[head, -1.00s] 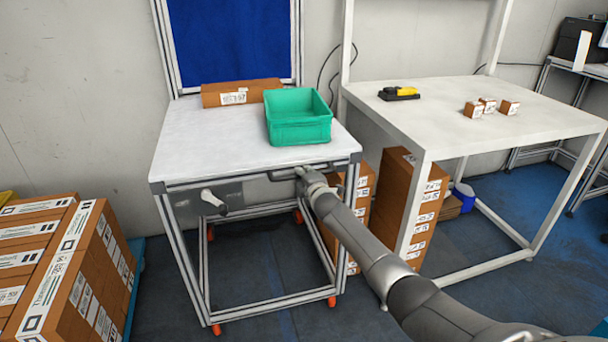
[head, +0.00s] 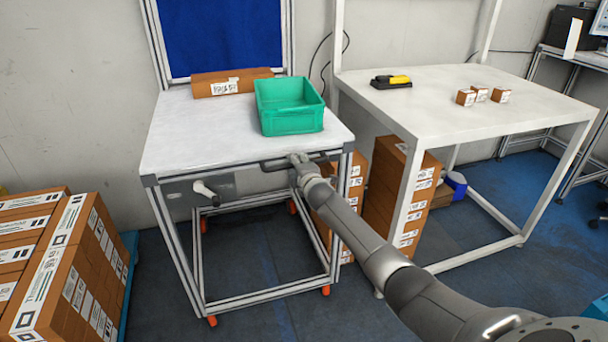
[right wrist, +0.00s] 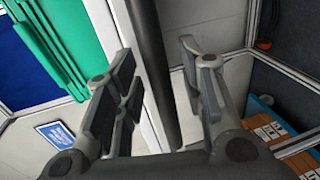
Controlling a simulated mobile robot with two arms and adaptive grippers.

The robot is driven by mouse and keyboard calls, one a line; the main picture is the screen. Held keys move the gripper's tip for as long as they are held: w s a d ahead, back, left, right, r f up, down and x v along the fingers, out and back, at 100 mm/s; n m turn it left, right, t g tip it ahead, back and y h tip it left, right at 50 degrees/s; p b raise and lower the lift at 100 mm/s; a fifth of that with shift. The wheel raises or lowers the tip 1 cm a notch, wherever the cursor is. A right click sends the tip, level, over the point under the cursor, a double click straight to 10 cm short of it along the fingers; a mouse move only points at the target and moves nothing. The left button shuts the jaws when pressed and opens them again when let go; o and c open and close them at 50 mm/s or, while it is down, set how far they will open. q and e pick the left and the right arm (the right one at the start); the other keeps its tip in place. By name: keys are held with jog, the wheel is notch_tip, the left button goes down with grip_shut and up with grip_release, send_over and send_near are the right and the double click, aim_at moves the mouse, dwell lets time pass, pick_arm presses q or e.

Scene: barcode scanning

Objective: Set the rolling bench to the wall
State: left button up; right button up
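The rolling bench (head: 205,145) has a white top, a metal frame and orange casters, and stands close to the wall with a blue back panel (head: 220,38). A dark handle bar (head: 272,166) runs under its front edge. My right gripper (head: 298,160) is at the right part of this bar. In the right wrist view the bar (right wrist: 150,60) passes between the spread fingers of my right gripper (right wrist: 160,85), with gaps showing beside it. The fingers look open around it, not clamped. A green crate (head: 290,122) and a brown carton (head: 230,83) sit on the bench. My left gripper is not in view.
A white table (head: 450,105) stands close on the right, holding a black-yellow device (head: 391,81) and small boxes (head: 480,93). Stacked cartons (head: 392,195) fill the gap between. More cartons (head: 60,260) stand at the left. Floor (head: 255,255) shows under the bench.

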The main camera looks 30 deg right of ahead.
jog(key=v, duration=1.1)
jog(key=shift+r, duration=0.15)
dwell(0.3)
jog(key=s+a+f+m+g+y, duration=0.1)
jog(key=s+a+f+m+g, duration=0.1)
jog(key=s+f, duration=0.8)
jog(key=s+a+f+m+g, duration=0.1)
jog(key=s+f+m+g, duration=0.15)
jog(key=f, duration=1.35)
jog(key=s+a+f+m+g+y, duration=0.1)
jog(key=s+a+f+m+g, duration=0.15)
jog(key=s+f, duration=0.75)
jog(key=s+a+f+m+g, duration=0.2)
jog(key=s+f, duration=0.5)
jog(key=s, duration=0.5)
jog(key=s+a+f+m+g+y+p, duration=0.1)
jog(key=s+a+f, duration=0.4)
jog(key=s, duration=0.8)
jog(key=s+a+f+m+g, duration=0.2)
jog(key=s+a+f+g, duration=0.2)
jog(key=s+f, duration=0.5)
jog(key=s, duration=0.4)
jog(key=shift+m+y+p, duration=0.3)
jog(key=shift+m+y, duration=0.1)
jog(key=shift+w, duration=0.1)
